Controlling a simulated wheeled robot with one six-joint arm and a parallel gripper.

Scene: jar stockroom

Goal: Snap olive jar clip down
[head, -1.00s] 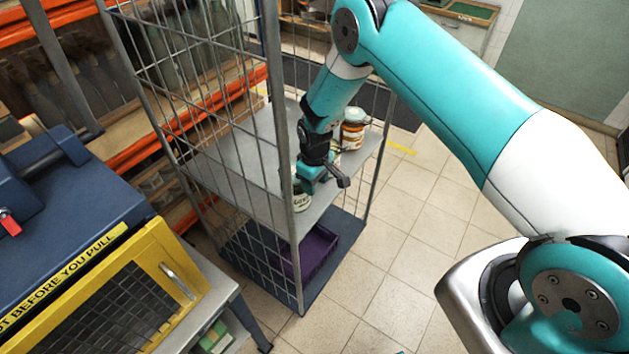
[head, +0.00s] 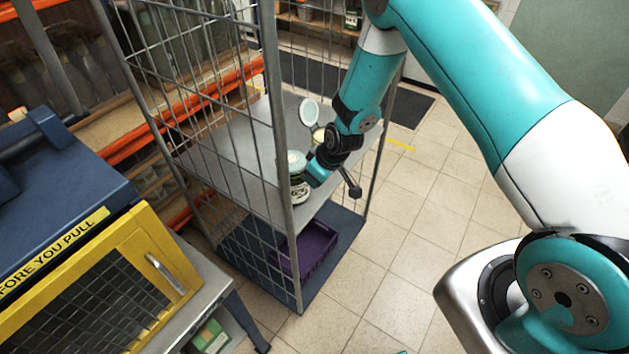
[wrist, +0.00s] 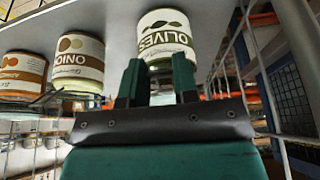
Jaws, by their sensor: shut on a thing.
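The olive jar (wrist: 165,35) has a pale label and shows upside down in the wrist view, straight beyond my fingers. In the head view the olive jar (head: 300,191) stands near the front edge of the cart shelf, behind an upright post. Its pale lid (head: 295,160) lies over its mouth; whether it sits fully flat I cannot tell. My gripper (head: 314,169) is at the jar's right side, near lid height. In the wrist view my gripper (wrist: 159,82) has its two fingers at the jar's lid end, shut on the clip, which is mostly hidden between them.
An onion jar (wrist: 78,62) and another orange-labelled jar (wrist: 22,75) stand beside the olive jar. A raised round lid (head: 309,112) shows farther back on the grey shelf (head: 237,145). The mesh cage and posts are close by. A purple crate (head: 308,250) sits below.

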